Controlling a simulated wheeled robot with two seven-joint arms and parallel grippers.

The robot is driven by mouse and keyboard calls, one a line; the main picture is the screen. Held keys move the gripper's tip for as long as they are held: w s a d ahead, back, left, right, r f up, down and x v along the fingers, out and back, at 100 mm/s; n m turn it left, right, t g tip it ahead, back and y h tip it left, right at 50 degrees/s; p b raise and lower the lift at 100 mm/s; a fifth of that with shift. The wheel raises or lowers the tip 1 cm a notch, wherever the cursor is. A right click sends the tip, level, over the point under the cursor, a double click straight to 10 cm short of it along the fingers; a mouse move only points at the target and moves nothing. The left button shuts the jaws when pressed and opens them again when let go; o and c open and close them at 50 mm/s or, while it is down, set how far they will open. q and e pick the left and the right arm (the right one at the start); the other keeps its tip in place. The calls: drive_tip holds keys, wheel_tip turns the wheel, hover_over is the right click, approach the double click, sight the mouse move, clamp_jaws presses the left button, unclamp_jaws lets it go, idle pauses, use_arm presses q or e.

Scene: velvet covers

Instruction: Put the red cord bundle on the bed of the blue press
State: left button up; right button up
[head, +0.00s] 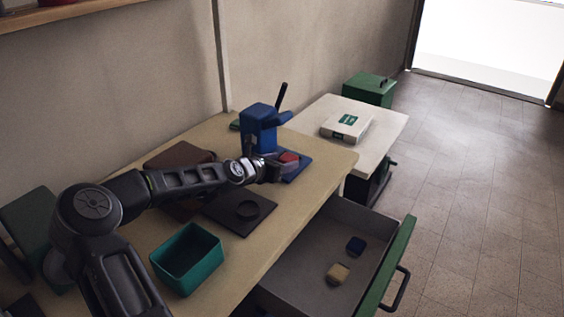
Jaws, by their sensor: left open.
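The blue press (259,124) stands at the far end of the workbench, with a dark lever pointing up. Its flat blue bed (299,166) reaches out toward the right. The small red cord bundle (289,157) is at the bed, right by the fingers of my left gripper (284,166). My left gripper is open, and its fingers partly cover the bundle. I cannot tell whether the fingers touch it. The bundle looks to be on or just above the bed. My right gripper is out of view.
A teal open box (187,258) and a dark plate with a ring (239,211) are on the bench (283,230). A white case (346,127) lies on the pale table behind.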

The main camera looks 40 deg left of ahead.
use_arm(q)
drive_tip(key=shift+s+a+f, duration=0.15)
drive_tip(key=shift+a+f, duration=0.05)
drive_tip(key=shift+a, duration=0.15)
drive_tip(key=shift+a+r, duration=0.1)
drive_tip(key=shift+r, duration=0.4)
drive_tip(key=p+v, duration=0.1)
drive_tip(key=v, duration=0.5)
drive_tip(key=shift+r, duration=0.25)
drive_tip(key=shift+s+d+r, duration=0.25)
drive_tip(key=shift+s, duration=0.3)
